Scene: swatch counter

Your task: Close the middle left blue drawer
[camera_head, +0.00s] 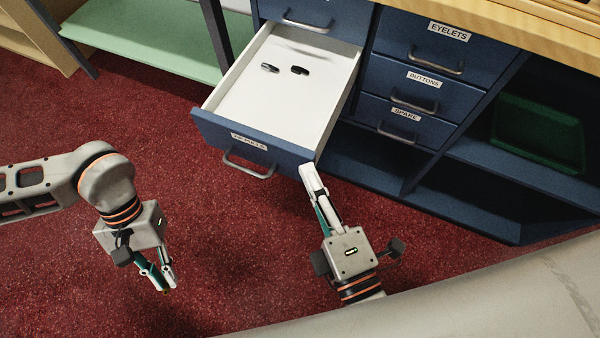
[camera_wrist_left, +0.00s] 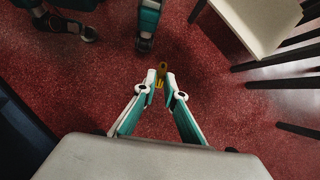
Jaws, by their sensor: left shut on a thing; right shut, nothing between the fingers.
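The middle left blue drawer (camera_head: 215,130) is pulled well out of the cabinet in the head view. It has a blue front, a silver handle (camera_head: 250,165) and a white inside with two small dark pieces (camera_head: 285,69) on its floor. My right gripper (camera_head: 308,170) is shut and empty, its fingertips at the right end of the drawer front; I cannot tell if they touch. My left gripper (camera_head: 166,288) is low over the carpet, apart from the drawer. In the left wrist view its fingers are shut on a small yellow thing (camera_wrist_left: 161,72).
Shut blue drawers labelled eyelets (camera_head: 425,38), buttons (camera_head: 405,88) and spare (camera_head: 385,115) lie to the right. A drawer (camera_head: 310,12) above the open one appears shut. A green tray (camera_head: 540,130) sits on the right shelf. Red carpet in front is clear.

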